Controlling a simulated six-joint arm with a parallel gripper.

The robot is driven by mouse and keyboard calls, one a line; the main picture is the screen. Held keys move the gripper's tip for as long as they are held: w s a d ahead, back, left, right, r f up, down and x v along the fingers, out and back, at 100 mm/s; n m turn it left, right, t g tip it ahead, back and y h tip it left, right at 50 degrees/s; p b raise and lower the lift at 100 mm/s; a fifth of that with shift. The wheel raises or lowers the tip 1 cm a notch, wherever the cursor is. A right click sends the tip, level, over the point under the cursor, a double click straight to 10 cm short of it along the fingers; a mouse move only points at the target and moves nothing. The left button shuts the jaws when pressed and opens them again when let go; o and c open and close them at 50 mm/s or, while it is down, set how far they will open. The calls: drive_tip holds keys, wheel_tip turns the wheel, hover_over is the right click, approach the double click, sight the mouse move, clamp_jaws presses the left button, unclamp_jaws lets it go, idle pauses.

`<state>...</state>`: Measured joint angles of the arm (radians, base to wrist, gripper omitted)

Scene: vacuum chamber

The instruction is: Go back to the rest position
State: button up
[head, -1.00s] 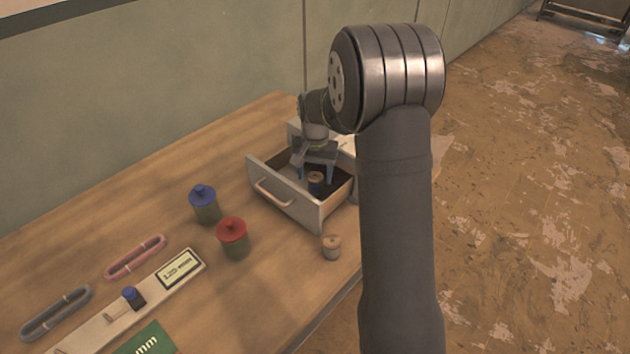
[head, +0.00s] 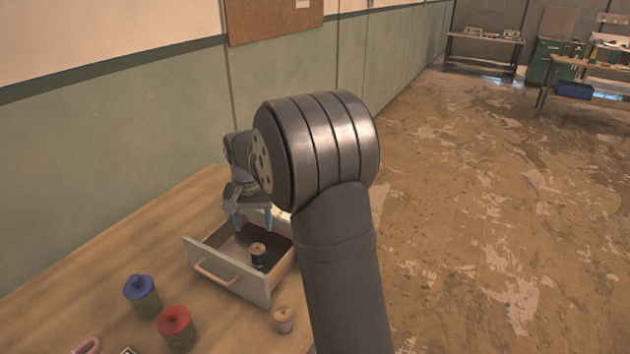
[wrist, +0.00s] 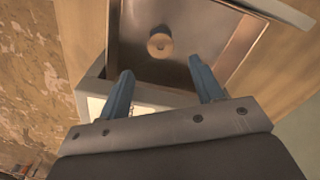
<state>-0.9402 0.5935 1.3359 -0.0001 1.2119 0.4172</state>
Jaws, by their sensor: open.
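My gripper (head: 254,224) is above the open drawer (head: 216,284) in the head view. Its two blue fingers are apart with nothing between them. In the wrist view my gripper (wrist: 162,88) also shows open, its fingertips near the drawer's edge. A spool with a wooden top and dark blue winding (head: 258,256) stands upright inside the drawer, apart from the fingers; it also shows in the wrist view (wrist: 160,44). The rest position itself is not marked in any view.
On the wooden table (head: 60,275) stand a blue-lidded jar (head: 142,296), a red-lidded jar (head: 176,328) and a pale spool (head: 284,320) in front of the drawer. A green wall (head: 110,150) rises behind the table. The floor to the right is clear.

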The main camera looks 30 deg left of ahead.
sight(257, 250)
wheel_tip(257, 250, down, 12)
drive_tip(key=shift+f, duration=0.1)
wheel_tip(257, 250, up, 3)
drive_tip(key=shift+f, duration=0.1)
drive_tip(key=shift+r, duration=0.55)
